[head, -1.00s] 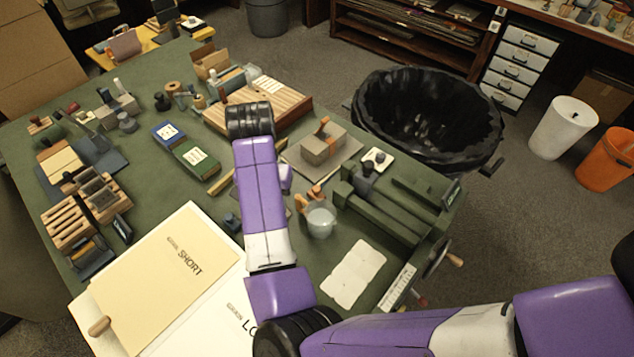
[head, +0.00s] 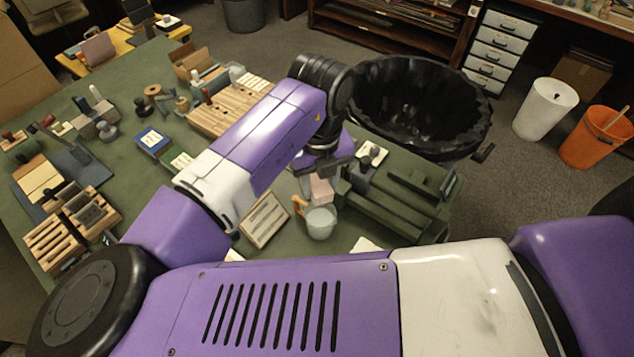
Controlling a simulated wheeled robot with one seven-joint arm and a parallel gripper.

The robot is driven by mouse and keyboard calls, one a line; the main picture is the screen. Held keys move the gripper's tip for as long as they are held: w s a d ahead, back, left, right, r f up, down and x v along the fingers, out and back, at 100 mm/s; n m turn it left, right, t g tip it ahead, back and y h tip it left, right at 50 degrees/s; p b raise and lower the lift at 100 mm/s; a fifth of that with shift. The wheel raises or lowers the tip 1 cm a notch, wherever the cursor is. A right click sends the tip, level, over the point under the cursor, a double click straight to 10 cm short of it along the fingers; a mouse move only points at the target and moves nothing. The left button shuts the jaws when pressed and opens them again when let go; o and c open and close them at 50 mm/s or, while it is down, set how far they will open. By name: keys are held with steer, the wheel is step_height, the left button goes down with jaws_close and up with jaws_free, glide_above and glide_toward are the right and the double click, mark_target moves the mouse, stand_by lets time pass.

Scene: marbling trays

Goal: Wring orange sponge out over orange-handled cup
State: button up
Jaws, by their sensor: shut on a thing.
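The orange-handled cup (head: 320,223) is a translucent pail-like cup standing on the green table, with its orange handle (head: 299,204) at its upper left. My gripper (head: 320,176) points down just beyond the cup. Its fingers are mostly hidden under my wrist. A pale pinkish block (head: 321,191), which looks like the orange sponge, hangs below the gripper and is held in it. In the picture it sits right above the cup's rim. I cannot tell whether it is over the opening or behind it.
A green press (head: 405,205) stands right of the cup, with a small white-topped item (head: 371,155) near it. A wood-framed panel (head: 265,218) lies to the left. A black-lined bin (head: 420,105) is beyond the table edge. My arm hides the near table.

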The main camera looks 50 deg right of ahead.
steer(key=shift+s+a+f+m, duration=0.15)
steer(key=shift+s+m, duration=0.15)
steer(key=shift+m, duration=0.2)
steer(key=shift+f+b, duration=2)
steer(key=shift+f, duration=0.4)
steer(key=shift+o, duration=1)
jaws_close()
